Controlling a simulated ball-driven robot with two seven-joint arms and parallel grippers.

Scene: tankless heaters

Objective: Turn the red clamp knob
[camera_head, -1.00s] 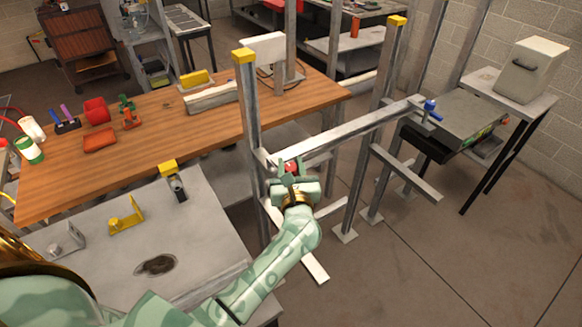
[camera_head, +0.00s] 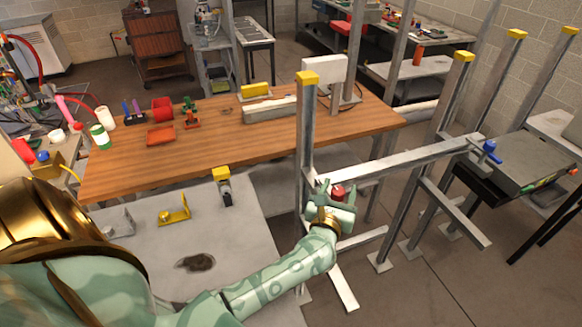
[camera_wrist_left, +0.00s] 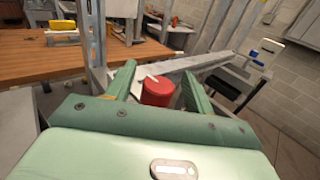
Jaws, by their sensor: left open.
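The red clamp knob (camera_head: 338,191) sits at the left end of a grey horizontal rail (camera_head: 400,163), close to a metal post with a yellow cap (camera_head: 307,130). My left gripper (camera_head: 339,197) is at the knob and partly hides it in the head view. In the left wrist view the red knob (camera_wrist_left: 158,91) stands between the two green fingers of my left gripper (camera_wrist_left: 160,88), with a visible gap beside the right finger. The left gripper is open. A small white mark shows on top of the knob. My right gripper is not in view.
A blue clamp knob (camera_head: 490,147) is at the rail's far right end. A wooden workbench (camera_head: 240,136) with tools stands behind the post. A grey metal table (camera_head: 240,250) lies at the lower left. Several metal posts stand to the right.

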